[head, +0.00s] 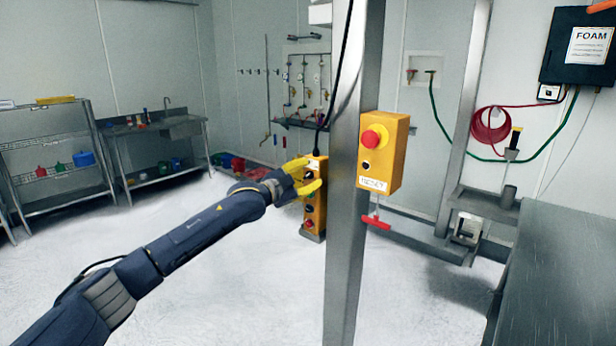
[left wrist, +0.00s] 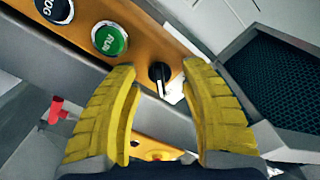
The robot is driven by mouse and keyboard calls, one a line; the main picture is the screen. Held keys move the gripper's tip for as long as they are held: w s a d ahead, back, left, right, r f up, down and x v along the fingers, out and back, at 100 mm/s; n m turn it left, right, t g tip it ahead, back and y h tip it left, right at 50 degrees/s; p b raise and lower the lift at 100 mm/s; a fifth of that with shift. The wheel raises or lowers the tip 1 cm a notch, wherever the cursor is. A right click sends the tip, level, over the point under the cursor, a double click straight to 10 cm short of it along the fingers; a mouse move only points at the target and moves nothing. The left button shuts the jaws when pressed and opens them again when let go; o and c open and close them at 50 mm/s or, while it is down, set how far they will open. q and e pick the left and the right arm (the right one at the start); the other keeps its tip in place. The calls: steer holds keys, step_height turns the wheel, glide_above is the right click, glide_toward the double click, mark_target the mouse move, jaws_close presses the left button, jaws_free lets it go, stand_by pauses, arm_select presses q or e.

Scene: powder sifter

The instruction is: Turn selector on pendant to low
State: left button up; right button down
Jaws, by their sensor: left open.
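The yellow pendant (head: 315,207) hangs on a black cable beside the steel post. It also shows in the left wrist view (left wrist: 133,42), with a green RUN button (left wrist: 109,38) and a dark JOG button (left wrist: 55,9). The black selector knob (left wrist: 159,72) with a white pointer mark sits on the pendant's face. My left gripper (head: 304,178) is at the pendant's upper part, its yellow fingers open. In the left wrist view its fingertips (left wrist: 160,73) lie on either side of the knob, with gaps visible. Contact cannot be told. My right gripper is not in view.
The steel post (head: 350,200) stands just right of the pendant. It carries a yellow box (head: 394,160) with a red mushroom button and a red T-handle (head: 376,221) below. A steel table (head: 560,270) is at the right. The floor on the left is clear.

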arm_select(q)
steer(key=shift+a, duration=0.1)
steer(key=v, duration=1.2)
